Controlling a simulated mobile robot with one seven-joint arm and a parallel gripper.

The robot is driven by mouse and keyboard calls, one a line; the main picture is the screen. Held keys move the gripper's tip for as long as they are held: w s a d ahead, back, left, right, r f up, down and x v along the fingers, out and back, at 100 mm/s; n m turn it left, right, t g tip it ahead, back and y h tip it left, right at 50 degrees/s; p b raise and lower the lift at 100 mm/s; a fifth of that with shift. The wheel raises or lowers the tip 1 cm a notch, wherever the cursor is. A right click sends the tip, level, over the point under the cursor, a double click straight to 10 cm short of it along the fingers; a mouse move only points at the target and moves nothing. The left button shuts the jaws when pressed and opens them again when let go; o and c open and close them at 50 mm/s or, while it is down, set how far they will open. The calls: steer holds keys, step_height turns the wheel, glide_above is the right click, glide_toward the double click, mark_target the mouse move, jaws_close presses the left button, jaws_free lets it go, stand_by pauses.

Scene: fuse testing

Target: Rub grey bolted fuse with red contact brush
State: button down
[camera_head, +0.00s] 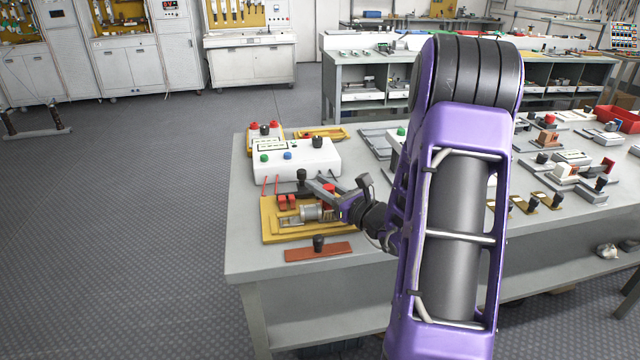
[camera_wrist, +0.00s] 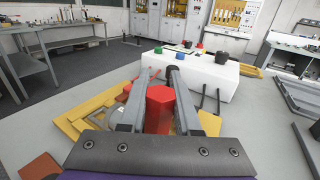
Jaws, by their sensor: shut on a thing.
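The grey bolted fuse (camera_head: 312,212) is a cylinder lying on a yellow board (camera_head: 278,236), which also shows in the wrist view (camera_wrist: 72,128). My gripper (camera_head: 335,190) is low over the right side of this board, close to the fuse. In the wrist view my gripper (camera_wrist: 160,76) is shut on a red faceted piece, which I take to be the red contact brush (camera_wrist: 158,104). Its red top (camera_head: 328,188) shows in the head view. Its lower end is hidden, so I cannot tell whether it touches the fuse.
A white box (camera_head: 315,158) with coloured knobs stands behind the board. Red blocks (camera_head: 287,202) sit on the board. A brown-red plate (camera_head: 300,254) with a black knob lies in front. Several devices cover the table's right side. The table's front left is clear.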

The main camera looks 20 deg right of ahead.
steer(key=shift+s+f, duration=0.15)
steer(key=shift+s, duration=0.2)
steer(key=shift+w, duration=0.6)
steer(key=shift+s, duration=0.1)
steer(key=shift+s+r, duration=0.2)
steer(key=shift+s, duration=0.3)
stand_by(0.4)
steer(key=shift+w, duration=0.2)
steer(key=shift+w, duration=0.45)
